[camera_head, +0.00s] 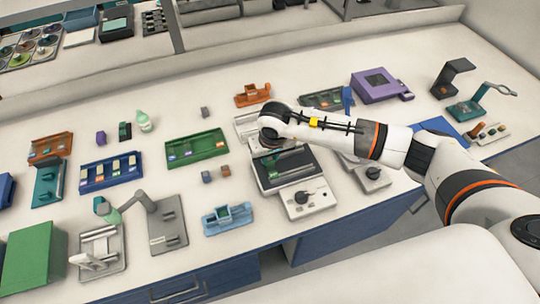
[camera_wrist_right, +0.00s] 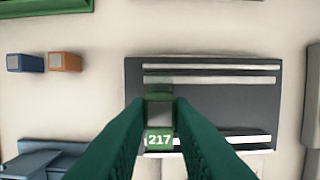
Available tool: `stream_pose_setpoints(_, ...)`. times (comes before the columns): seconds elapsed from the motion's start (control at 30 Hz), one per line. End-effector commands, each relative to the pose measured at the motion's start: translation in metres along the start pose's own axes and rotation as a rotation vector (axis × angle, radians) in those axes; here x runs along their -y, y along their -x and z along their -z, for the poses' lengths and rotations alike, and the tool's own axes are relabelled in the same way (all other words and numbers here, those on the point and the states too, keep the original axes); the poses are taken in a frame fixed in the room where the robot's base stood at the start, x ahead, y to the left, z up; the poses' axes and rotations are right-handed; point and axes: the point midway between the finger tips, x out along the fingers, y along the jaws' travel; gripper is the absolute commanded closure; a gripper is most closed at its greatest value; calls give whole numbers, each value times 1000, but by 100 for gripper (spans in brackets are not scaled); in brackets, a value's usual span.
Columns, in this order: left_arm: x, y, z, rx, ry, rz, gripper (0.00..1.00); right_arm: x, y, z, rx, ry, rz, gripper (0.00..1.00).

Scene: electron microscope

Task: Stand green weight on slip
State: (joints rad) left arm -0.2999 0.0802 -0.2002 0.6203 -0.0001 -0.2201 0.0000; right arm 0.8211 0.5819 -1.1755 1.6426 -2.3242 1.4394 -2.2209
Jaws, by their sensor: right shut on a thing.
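My right gripper (camera_wrist_right: 160,105) points down over a dark plate (camera_wrist_right: 215,107) and is shut on a small green block, the green weight (camera_wrist_right: 160,97). A grey face shows on the block, and a green label reading 217 shows at its near side. Pale strips cross the plate; a white one (camera_wrist_right: 235,140) lies beside the label, and I cannot tell which is the slip. Whether the block touches the plate is unclear. My left gripper is not in view.
The plate sits on a white device with a black knob (camera_head: 302,197). Left are a green rack (camera_head: 197,148), a blue rack (camera_head: 112,171) and a blue holder (camera_head: 228,218). A blue-grey block (camera_wrist_right: 25,63) and an orange block (camera_wrist_right: 64,62) stand left of the plate.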

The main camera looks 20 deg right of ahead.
Motion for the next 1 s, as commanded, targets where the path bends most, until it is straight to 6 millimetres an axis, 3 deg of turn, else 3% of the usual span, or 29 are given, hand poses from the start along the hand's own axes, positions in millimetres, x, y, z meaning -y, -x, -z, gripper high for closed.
stream_pose_setpoints(0.4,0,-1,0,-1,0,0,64,0,0,0,1,0,0,90)
stream_pose_setpoints(0.43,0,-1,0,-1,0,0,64,0,0,0,1,0,0,76)
stream_pose_setpoints(0.57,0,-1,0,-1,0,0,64,0,0,0,0,0,0,55)
stream_pose_setpoints(0.87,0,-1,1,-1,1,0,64,0,0,0,0,0,0,54)
stream_pose_setpoints(1.0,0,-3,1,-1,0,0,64,0,12,-1,2,0,-1,54)
